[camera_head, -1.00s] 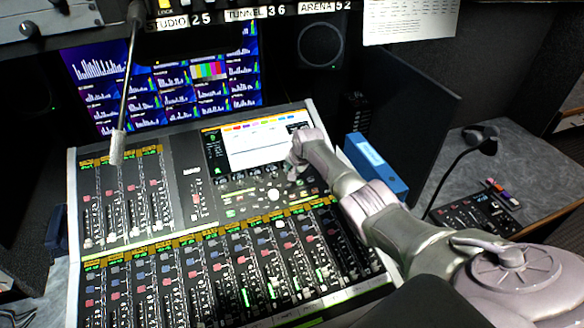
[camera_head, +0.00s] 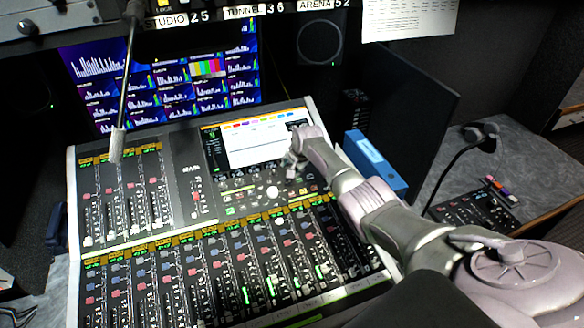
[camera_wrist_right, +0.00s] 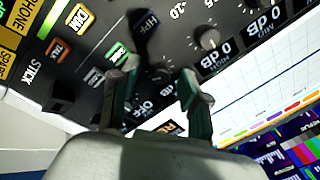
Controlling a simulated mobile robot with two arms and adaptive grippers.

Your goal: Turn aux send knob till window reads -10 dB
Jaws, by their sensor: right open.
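The mixing console (camera_head: 186,185) fills the middle of the head view, with a knob area below its bright screen (camera_head: 255,140). My right gripper (camera_head: 291,166) is over that area, just below the screen's right part. In the right wrist view the gripper (camera_wrist_right: 158,68) is open, its two fingers apart close to the panel. A small dark knob (camera_wrist_right: 163,74) shows between the fingertips. A grey knob (camera_wrist_right: 209,38) beside a -20 mark lies beyond the right finger. Windows next to it read 0 dB (camera_wrist_right: 219,54). I cannot tell which knob is the aux send. My left gripper is out of view.
A thin rod with a grey end (camera_head: 117,143) hangs over the console's left part. A blue binder (camera_head: 375,163) stands right of the console, close to my right arm. A gooseneck microphone (camera_head: 465,158) is farther right.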

